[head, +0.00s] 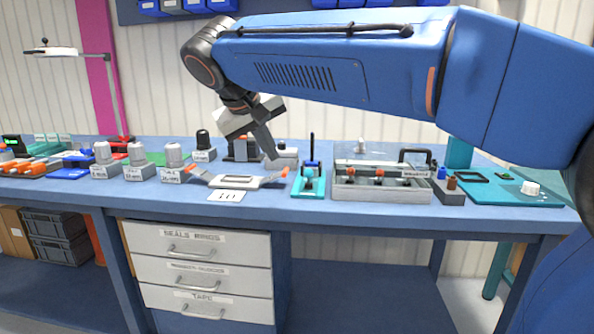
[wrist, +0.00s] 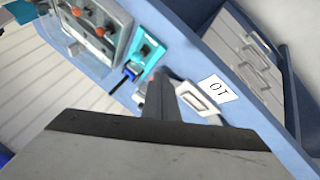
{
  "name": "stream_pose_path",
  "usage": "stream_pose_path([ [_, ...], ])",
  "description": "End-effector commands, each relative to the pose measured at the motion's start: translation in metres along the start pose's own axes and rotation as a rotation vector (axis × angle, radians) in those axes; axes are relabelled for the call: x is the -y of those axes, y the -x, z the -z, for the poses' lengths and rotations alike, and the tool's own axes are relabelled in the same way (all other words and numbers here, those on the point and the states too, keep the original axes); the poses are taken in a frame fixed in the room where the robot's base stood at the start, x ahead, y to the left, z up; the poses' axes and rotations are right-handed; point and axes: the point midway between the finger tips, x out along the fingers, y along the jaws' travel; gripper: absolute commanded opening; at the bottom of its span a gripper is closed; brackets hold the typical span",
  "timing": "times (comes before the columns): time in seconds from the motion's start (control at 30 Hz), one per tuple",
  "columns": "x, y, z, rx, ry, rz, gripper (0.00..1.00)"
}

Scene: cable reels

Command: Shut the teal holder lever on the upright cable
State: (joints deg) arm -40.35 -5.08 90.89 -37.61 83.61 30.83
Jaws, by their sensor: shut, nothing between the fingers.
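The teal holder (head: 308,187) stands near the front edge of the bench, with a thin black upright cable (head: 312,145) rising from its back. A blue part sits around the cable's lower end. The holder also shows in the wrist view (wrist: 142,59), just beyond my fingertips. The lever is too small to tell whether it is open or shut. My gripper (head: 273,157) is shut and empty, pointing down to the left of the cable and apart from it. Its fingers also show in the wrist view (wrist: 160,84).
A white tool with orange ends (head: 245,181) lies left of the holder, behind a card marked 10 (head: 229,196). A grey case with a clear lid (head: 380,193) stands close on the right. Several grey-based posts stand at left. Drawers (head: 203,271) sit below.

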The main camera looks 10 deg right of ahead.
Motion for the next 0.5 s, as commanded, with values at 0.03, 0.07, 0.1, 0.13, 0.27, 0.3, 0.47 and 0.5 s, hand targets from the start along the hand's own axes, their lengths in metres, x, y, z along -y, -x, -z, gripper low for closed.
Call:
stream_pose_path([
  [0.03,0.000,0.000,0.000,0.000,0.000,0.000,0.00],
  [0.07,0.000,0.000,0.000,0.000,0.000,0.000,0.00],
  [0.1,0.000,0.000,0.000,0.000,0.000,0.000,0.00],
  [0.13,0.000,0.000,0.000,0.000,0.000,0.000,0.00],
  [0.27,0.000,-0.004,0.000,0.001,0.000,0.000,0.00],
  [0.3,0.000,-0.007,0.000,0.001,0.000,0.000,0.00],
  [0.47,-0.001,-0.028,-0.001,0.003,0.000,0.000,0.00],
  [0.5,-0.001,-0.035,-0.001,0.003,0.000,-0.001,0.00],
])
